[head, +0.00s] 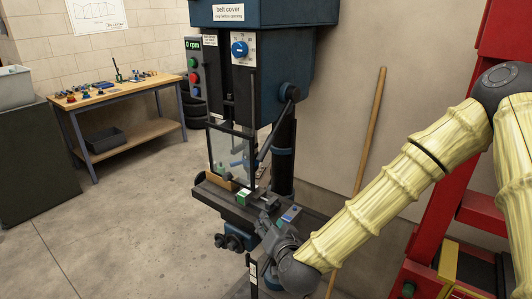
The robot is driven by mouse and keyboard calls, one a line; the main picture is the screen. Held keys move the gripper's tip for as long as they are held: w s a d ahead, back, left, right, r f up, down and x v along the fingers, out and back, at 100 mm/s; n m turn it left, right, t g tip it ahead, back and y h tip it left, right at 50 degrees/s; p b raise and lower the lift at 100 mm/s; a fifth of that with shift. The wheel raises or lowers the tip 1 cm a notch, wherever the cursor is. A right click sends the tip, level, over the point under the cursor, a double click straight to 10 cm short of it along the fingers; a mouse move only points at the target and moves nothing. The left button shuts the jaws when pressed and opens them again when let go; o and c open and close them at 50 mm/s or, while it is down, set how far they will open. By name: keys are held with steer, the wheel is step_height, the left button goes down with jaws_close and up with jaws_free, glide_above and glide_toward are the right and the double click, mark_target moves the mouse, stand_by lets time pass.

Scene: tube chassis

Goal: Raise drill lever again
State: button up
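The drill press (250,65) is dark blue, and its small display (193,43) reads 0 rpm. A dark lever (272,132) slants down and left from a round hub (290,92) on the right side of the press head. Its lower end lies close to the clear guard and is hard to make out. My gripper (266,222) is low, by the right front part of the drill table (225,203), below the lever and apart from it. Its fingers are small and dark against the table, so I cannot tell if they are open.
A clear guard (230,155) stands before the spindle. A green-and-white block (243,197) and a blue item (291,213) are near the table. A broom handle (370,130) leans on the wall. A red frame (485,165) stands right. Floor is free toward the workbench (130,90).

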mark_target(267, 150)
steer(key=w+r+m+t+h, duration=0.1)
steer(key=w+r+m+t, duration=0.25)
steer(key=r, duration=1.35)
steer(key=shift+n, duration=0.45)
steer(key=w+p, duration=0.1)
steer(key=w, duration=0.2)
steer(key=w+a+p, duration=0.1)
steer(key=w, duration=0.3)
steer(key=w+p, duration=0.1)
steer(key=w, duration=0.3)
steer(key=shift+w+a+f, duration=0.1)
steer(key=shift+a+f, duration=0.05)
steer(key=shift+f, duration=0.05)
jaws_close()
